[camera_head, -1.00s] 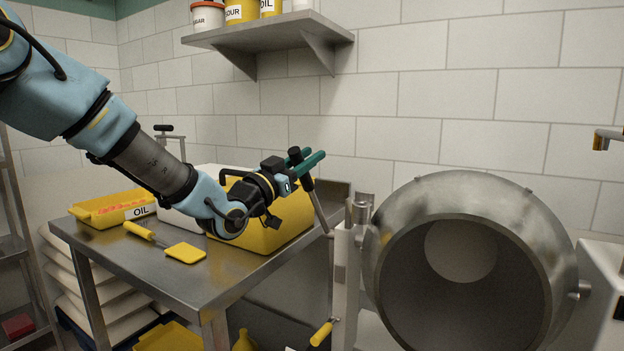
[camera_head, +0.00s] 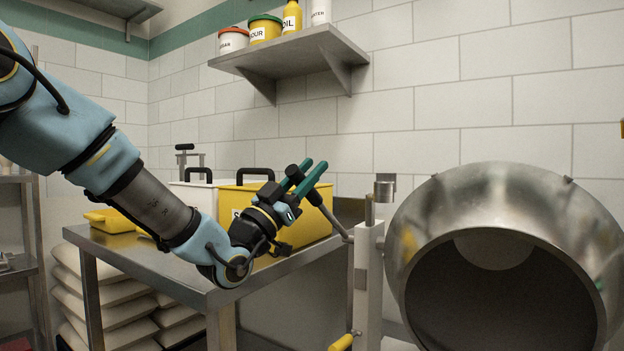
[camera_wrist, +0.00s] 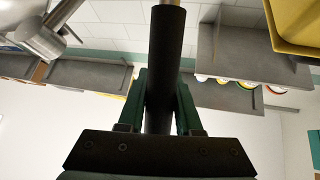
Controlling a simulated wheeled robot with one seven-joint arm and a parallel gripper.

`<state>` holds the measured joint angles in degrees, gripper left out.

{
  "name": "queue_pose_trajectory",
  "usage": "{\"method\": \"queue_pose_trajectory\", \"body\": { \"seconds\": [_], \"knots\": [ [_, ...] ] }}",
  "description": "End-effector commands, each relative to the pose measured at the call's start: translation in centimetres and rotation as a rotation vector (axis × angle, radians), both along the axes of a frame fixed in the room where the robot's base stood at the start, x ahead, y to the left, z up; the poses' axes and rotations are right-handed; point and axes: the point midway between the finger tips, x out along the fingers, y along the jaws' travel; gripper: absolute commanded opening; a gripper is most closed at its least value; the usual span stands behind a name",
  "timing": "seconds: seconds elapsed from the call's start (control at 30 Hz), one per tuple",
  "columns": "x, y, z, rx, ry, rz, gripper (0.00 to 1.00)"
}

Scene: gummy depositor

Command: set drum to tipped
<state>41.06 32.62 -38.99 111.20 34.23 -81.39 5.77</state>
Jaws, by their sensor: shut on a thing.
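The drum (camera_head: 440,205) is a round metal vessel at the right of the head view. Its wide dark mouth faces toward me and somewhat downward. A metal crank lever (camera_head: 334,225) runs from the post beside the drum up and left to my gripper. My gripper (camera_head: 308,180), with green fingers, is shut on the lever's dark grip, left of the drum. In the wrist view the dark cylindrical grip (camera_wrist: 165,70) stands between both green fingers. The far end of the grip is partly hidden in the head view.
A metal table (camera_head: 190,268) stands at left under my arm, with yellow (camera_head: 318,222) and white bins on it. A post (camera_head: 368,285) stands between table and drum. A yellow handle (camera_head: 342,343) is low beside it. A wall shelf (camera_head: 290,50) holds containers above.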

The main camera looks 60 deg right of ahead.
Motion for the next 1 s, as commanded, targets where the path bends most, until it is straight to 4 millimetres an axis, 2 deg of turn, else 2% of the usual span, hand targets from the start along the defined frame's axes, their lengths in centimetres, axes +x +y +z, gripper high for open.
{"method": "queue_pose_trajectory", "body": {
  "seconds": [0.43, 0.47, 0.6, 0.7, 1.0],
  "knots": [
    [0.0, 0.07, -0.14, -0.002, 0.0, 0.0, 0.0],
    [0.0, 0.07, -0.14, -0.002, 0.0, 0.0, 0.37],
    [0.0, 0.07, -0.12, -0.002, 0.0, 0.0, 0.53],
    [0.01, 0.06, -0.11, -0.003, 0.0, 0.0, 0.63],
    [0.08, 0.27, -0.31, -0.002, -0.001, 0.0, 0.63]
  ]
}}
